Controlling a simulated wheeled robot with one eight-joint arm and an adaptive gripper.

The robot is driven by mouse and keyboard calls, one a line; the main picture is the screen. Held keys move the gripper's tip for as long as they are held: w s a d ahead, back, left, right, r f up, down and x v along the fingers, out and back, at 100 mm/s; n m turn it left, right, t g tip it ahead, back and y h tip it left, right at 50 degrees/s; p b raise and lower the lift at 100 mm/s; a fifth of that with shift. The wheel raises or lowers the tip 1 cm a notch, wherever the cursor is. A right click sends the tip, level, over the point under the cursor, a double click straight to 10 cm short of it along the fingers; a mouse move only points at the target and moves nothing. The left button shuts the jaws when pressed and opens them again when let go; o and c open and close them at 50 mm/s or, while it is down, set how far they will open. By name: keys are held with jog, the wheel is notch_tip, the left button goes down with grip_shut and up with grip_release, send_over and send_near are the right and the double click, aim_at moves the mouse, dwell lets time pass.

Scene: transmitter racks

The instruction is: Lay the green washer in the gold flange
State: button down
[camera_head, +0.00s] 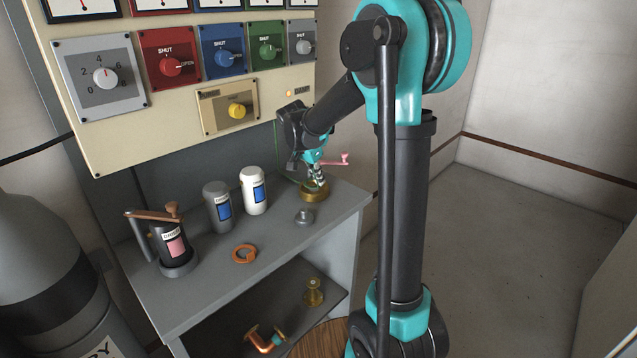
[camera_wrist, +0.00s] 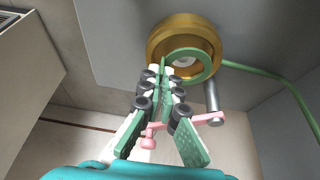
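The gold flange (camera_head: 314,195) stands at the far right corner of the grey bench top. In the wrist view the flange (camera_wrist: 160,36) is a broad gold ring at the top. The green washer (camera_wrist: 207,70) overlaps its opening. I cannot tell whether the washer rests on the flange or is held just above it. My gripper (camera_wrist: 166,70) points down at the flange, its fingertips close together at the washer's left edge, apparently pinching it. In the head view my gripper (camera_head: 317,176) hides most of the washer.
A pink crank handle (camera_head: 340,160) shows close beside my gripper. A green hose or cable (camera_wrist: 275,78) runs off right of the flange. A grey knob (camera_head: 303,217), orange ring (camera_head: 244,254), white bottle (camera_head: 254,190) and grey bottle (camera_head: 218,207) stand nearby. The control panel (camera_head: 165,115) rises behind.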

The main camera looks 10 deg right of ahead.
jog(key=shift+f, duration=0.8)
jog(key=shift+f, duration=0.1)
jog(key=c, duration=1.7)
grip_release()
jog(key=v, duration=1.2)
jog(key=s+d+f+n+y, duration=0.1)
jog(key=s+d+f+n, duration=0.1)
jog(key=s+f, duration=0.4)
jog(key=s+d+f+n+t+y, duration=0.1)
jog(key=s+d+f+n, duration=0.2)
jog(key=s, duration=0.7)
jog(key=s+d+f+n+y, duration=0.1)
jog(key=s+d+f+n, duration=0.1)
jog(key=s+f+n, duration=0.3)
jog(key=shift+s+d+f+n+t+y, duration=0.1)
jog(key=shift+s+f+n+y, duration=0.05)
jog(key=shift+s+f, duration=0.6)
jog(key=shift+s+d+f+n+t+y, duration=0.1)
jog(key=shift+s+f, duration=0.5)
jog(key=shift+f, duration=0.4)
jog(key=shift+s+d+f+n+t+y, duration=0.1)
jog(key=shift+s+f+n+y, duration=0.05)
jog(key=shift+s+f, duration=0.6)
jog(key=shift+w+f, duration=0.1)
